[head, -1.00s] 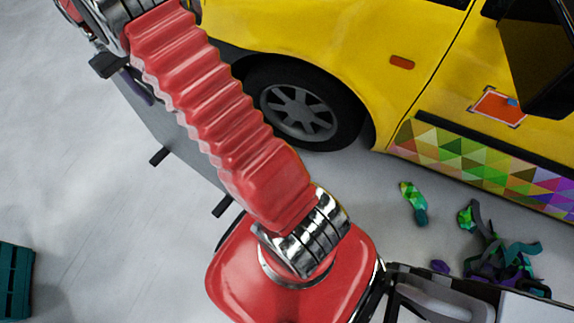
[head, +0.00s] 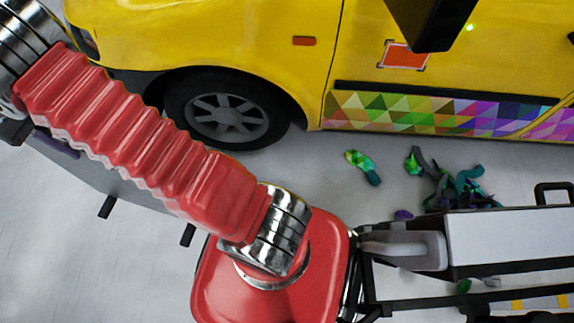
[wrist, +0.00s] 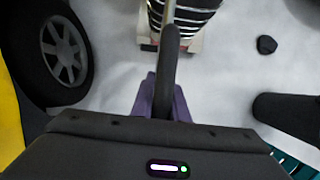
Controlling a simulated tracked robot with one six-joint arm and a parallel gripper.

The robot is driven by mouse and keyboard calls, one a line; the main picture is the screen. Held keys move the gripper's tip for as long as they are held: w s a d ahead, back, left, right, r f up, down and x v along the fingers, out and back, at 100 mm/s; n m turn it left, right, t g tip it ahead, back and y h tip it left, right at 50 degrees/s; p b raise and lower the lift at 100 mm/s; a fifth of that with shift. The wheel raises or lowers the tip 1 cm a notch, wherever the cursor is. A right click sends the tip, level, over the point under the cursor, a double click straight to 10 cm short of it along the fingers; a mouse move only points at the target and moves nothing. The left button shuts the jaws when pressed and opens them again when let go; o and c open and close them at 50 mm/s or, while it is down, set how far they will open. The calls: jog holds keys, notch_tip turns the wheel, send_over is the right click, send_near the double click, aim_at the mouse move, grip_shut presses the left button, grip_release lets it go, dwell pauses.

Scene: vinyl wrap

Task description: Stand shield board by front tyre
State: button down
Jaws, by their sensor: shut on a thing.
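The shield board (head: 92,178) is a flat grey panel with short dark feet, partly hidden behind my red arm in the head view. My gripper (head: 55,145) is shut on its upper edge at the left. In the wrist view, the purple fingers of my gripper (wrist: 160,98) close around the dark edge of the shield board (wrist: 170,62). The front tyre (head: 226,112), with a grey spoked wheel, is on the yellow car beyond my arm. The tyre also shows at upper left in the wrist view (wrist: 56,48), with a gap between it and the board.
The yellow car (head: 230,40) fills the back. Vinyl scraps (head: 460,185) and a green scrap (head: 362,166) lie on the floor by its patterned sill. A white-topped cart-like unit (head: 520,235) is at right. In the wrist view, a small dark lump (wrist: 267,45) lies on the floor.

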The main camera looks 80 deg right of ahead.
jog(key=s+d+f, duration=0.5)
jog(key=s+d, duration=0.1)
jog(key=d, duration=0.4)
jog(key=s+d+f, duration=0.5)
jog(key=d, duration=0.6)
jog(key=s+d+f, duration=0.5)
jog(key=s+d, duration=0.1)
jog(key=d, duration=0.4)
jog(key=s+d+f+n, duration=0.1)
jog(key=s+d+f, duration=0.2)
jog(key=s, duration=0.6)
jog(key=s+d+f, duration=0.3)
jog(key=s+f, duration=0.2)
jog(key=s, duration=0.5)
jog(key=s+d+f+n+h, duration=0.1)
jog(key=s+d+f, duration=0.2)
jog(key=s, duration=0.7)
jog(key=shift+s+f+n, duration=0.15)
jog(key=shift+f+n, duration=0.15)
jog(key=shift+f, duration=0.55)
jog(key=shift+d, duration=0.1)
